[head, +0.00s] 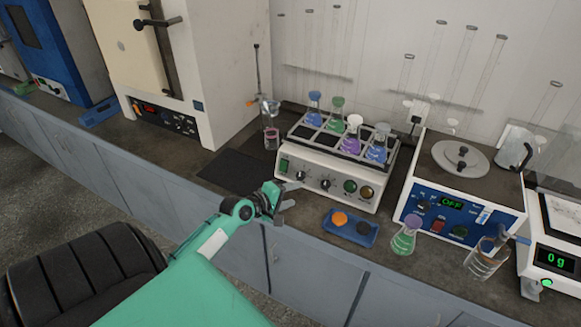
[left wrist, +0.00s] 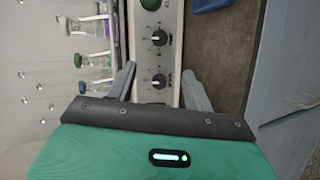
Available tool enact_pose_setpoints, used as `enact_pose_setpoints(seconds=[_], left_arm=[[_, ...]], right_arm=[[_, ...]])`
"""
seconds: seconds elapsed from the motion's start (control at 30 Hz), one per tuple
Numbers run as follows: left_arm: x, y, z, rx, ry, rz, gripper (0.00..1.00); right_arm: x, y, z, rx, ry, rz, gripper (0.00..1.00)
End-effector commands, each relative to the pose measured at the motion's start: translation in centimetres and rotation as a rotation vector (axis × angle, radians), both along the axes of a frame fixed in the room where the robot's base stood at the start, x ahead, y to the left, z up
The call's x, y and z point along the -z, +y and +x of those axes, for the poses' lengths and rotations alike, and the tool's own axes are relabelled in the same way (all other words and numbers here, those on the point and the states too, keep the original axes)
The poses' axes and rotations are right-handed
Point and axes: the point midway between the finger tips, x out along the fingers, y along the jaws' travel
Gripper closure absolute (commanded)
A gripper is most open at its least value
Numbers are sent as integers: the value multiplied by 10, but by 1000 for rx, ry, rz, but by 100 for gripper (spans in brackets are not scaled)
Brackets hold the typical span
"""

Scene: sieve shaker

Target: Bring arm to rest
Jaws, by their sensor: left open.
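My left arm comes in from the lower left in the head view. My left gripper (head: 290,195) is open and empty, in front of the white shaker (head: 315,187) near its knobs. In the left wrist view the two fingers of the left gripper (left wrist: 163,82) stand apart, with the shaker's knob panel (left wrist: 158,18) seen between and beyond them. I cannot tell whether a finger touches the panel. My right gripper is in neither view.
Several flasks with coloured liquid stand on the shaker's top. A dark mat (head: 232,171) lies left of the shaker.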

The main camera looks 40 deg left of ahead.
Motion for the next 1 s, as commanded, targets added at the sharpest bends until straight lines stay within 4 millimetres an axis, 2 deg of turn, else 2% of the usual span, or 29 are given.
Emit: enact_pose_setpoints(seconds=[0.33,0.47,0.57,0.6,0.7,0.8,1.0], left_arm=[[2,-3,-1,8,6,10,48],[16,-35,-17,97,60,110,48],[38,-83,-48,254,147,291,48],[46,-105,-66,337,188,385,48],[61,-153,-114,548,282,623,48],[64,-181,-153,709,350,801,48],[58,-206,-206,914,438,1016,48]], right_arm=[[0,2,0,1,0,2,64],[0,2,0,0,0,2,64],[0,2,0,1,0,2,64],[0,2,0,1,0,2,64],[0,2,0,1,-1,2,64],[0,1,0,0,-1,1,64],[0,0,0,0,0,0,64]])
